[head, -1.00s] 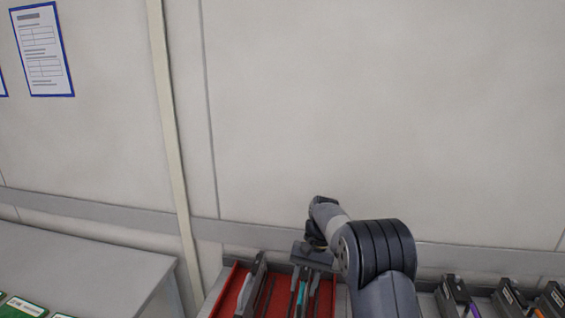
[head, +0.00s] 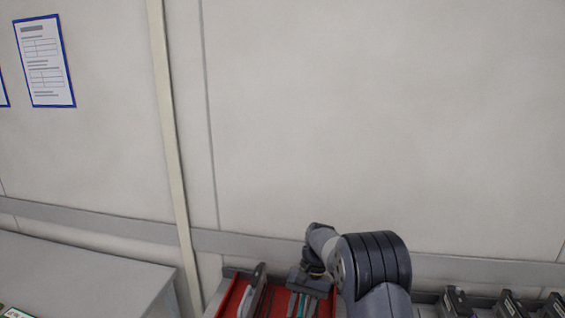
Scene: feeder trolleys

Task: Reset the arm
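My arm reaches in from the bottom right, its wrist and dark ribbed joint in front of the wall. My gripper (head: 307,284) points down over a red tray (head: 227,298) at the bottom of the view. Dark upright feeders (head: 257,281) stand in the tray. A thin teal part (head: 297,304) shows just below the gripper. The fingers are small and partly hidden, so I cannot tell whether they are open, shut or holding the feeder there.
A grey table (head: 85,272) stands at the left. More dark feeders (head: 459,302) stand in a row at the lower right. A pale wall (head: 380,120) with a grey rail fills the back. A blue-framed sheet (head: 45,65) hangs at the upper left.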

